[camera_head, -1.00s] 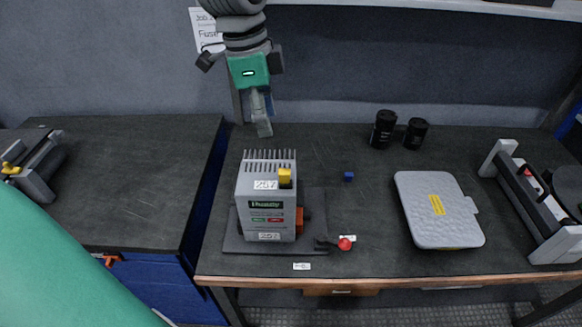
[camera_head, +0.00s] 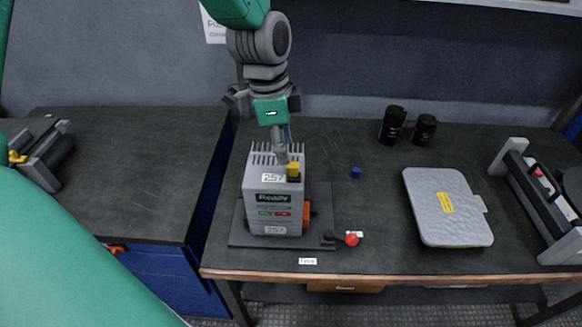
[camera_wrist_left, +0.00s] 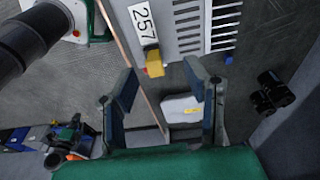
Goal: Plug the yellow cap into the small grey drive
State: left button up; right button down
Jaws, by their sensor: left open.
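The small grey drive (camera_head: 273,207), labelled 257, stands upright on a dark base plate on the bench. Slatted fins run along its top. The yellow cap (camera_head: 293,171) is at the upper right of its front, touching the drive; I cannot tell how it is seated. In the left wrist view the yellow cap (camera_wrist_left: 154,64) stands out from the drive face (camera_wrist_left: 185,25) below the 257 label. My left gripper (camera_head: 282,152) is just above and behind the cap. Its open, empty fingers (camera_wrist_left: 158,76) point at the cap, one on each side. My right gripper is not in view.
An orange part (camera_head: 306,214) and a red-knobbed lever (camera_head: 351,240) are at the drive's right. A gap separates the left bench (camera_head: 130,170).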

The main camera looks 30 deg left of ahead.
aim_at(295, 165)
pick_arm(q)
jog(key=d+f, duration=0.1)
jog(key=f, duration=0.1)
jog(key=d+f, duration=0.1)
jog(key=f, duration=0.1)
jog(key=shift+w+d, duration=0.1)
jog(key=shift+d, duration=0.2)
jog(key=shift+w+f, duration=0.1)
jog(key=shift+f, duration=0.35)
jog(key=shift+a, duration=0.55)
jog(key=shift+c, duration=0.9)
jog(key=c, duration=0.7)
jog(key=shift+d, duration=0.45)
grip_shut()
jog(key=shift+r, duration=0.25)
jog(key=r, duration=0.8)
jog(key=shift+a+r, duration=0.25)
jog(key=shift+a, duration=0.05)
jog(key=shift+d+r+p, duration=0.25)
jog(key=shift+r+p, duration=0.05)
jog(key=shift+r, duration=0.25)
